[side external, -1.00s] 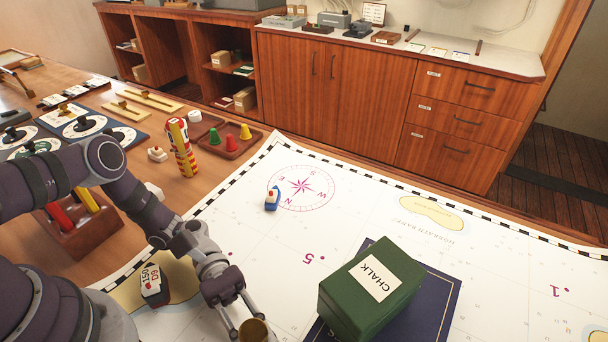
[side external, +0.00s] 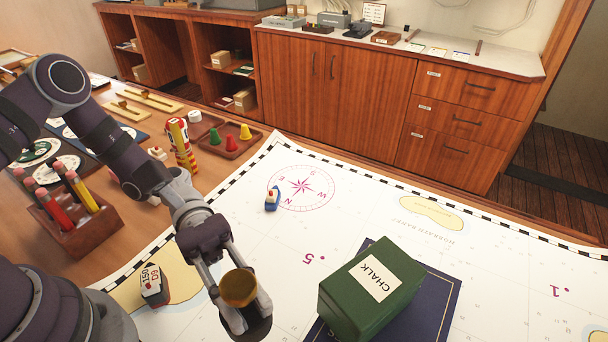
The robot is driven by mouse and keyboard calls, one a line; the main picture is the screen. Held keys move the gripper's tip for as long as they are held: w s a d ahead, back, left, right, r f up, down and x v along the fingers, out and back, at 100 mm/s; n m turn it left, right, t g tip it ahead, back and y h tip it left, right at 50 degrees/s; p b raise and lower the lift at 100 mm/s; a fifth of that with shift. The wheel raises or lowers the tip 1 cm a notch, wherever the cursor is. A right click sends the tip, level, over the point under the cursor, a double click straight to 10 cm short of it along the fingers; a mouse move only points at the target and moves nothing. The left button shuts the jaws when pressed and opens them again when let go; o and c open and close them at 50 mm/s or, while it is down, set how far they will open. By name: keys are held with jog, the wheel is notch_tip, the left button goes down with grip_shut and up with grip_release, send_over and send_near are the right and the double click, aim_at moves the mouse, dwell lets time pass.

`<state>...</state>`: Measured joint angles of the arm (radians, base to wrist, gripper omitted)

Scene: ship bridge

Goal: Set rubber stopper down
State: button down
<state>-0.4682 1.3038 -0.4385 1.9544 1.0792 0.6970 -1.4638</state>
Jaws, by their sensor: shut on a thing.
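My gripper (side external: 243,308) is shut on a brownish-gold round piece, which I take to be the rubber stopper (side external: 238,287). The stopper shows its round flat top between the fingers; its lower part is hidden by them. My gripper is over the white chart (side external: 330,240), left of the green chalk box (side external: 371,290). I cannot tell exactly how high the stopper is above the chart.
The chalk box stands on a dark blue book (side external: 437,306). A pencil holder (side external: 82,232) and a tray of coloured cones (side external: 230,148) are farther left.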

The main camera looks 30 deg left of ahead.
aim_at(241, 281)
notch_tip(241, 281, up, 5)
jog(key=shift+w+r, duration=0.1)
jog(key=shift+w, duration=0.05)
jog(key=w+a+n+t+y, duration=0.2)
jog(key=w+n+t+y, duration=0.2)
jog(key=w+n+t, duration=1.3)
jog(key=w+f+m+t, duration=0.1)
jog(key=f, duration=0.4)
jog(key=w+f+m, duration=0.1)
jog(key=f, duration=0.4)
jog(key=w+f+m+t, duration=0.1)
jog(key=f, duration=0.4)
jog(key=shift+w+m+t, duration=0.3)
jog(key=shift+f, duration=0.2)
jog(key=c, duration=1.1)
grip_release()
